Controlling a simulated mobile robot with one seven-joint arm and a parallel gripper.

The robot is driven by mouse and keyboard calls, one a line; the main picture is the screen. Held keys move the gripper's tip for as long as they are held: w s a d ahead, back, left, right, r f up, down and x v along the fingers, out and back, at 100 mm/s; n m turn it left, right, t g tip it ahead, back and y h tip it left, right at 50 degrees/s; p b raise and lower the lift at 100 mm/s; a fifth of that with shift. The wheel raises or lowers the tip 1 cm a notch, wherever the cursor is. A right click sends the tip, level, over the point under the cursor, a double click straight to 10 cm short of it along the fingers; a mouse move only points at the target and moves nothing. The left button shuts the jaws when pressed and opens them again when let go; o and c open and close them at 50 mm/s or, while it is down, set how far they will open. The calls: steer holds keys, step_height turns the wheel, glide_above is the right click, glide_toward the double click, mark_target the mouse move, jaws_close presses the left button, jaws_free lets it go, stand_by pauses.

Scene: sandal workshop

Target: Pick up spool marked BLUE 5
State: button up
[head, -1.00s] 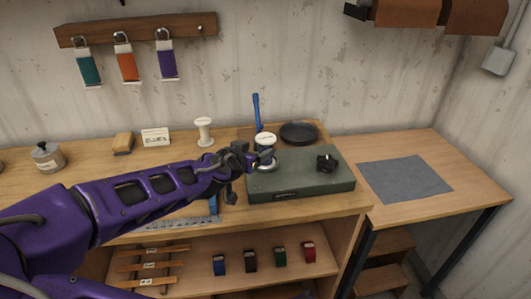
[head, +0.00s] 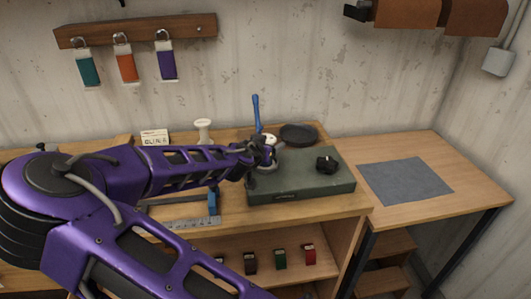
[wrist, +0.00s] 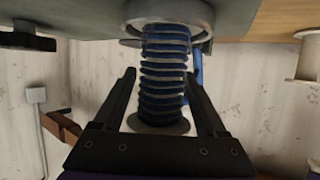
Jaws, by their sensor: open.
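The spool, wound with blue thread, stands upright on the green box (head: 315,180). It fills the middle of the wrist view (wrist: 164,95), which is upside down. In the head view only its pale top (head: 270,138) shows, behind my gripper (head: 262,152). One spool end meets a round grey metal ring or dish (wrist: 198,22) on the box. My gripper (wrist: 160,74) is open, with one dark finger on each side of the spool. A gap shows on the left; whether the right finger touches is unclear. No marking on the spool is readable.
A pale, empty-looking spool (head: 203,131) stands on the bench nearby. A blue upright handle (head: 256,112) and a dark round dish (head: 298,134) are close behind. A black knob (head: 325,164) sits on the box. The side table with its grey mat (head: 405,180) is clear.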

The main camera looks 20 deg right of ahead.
jaws_close()
stand_by(0.4)
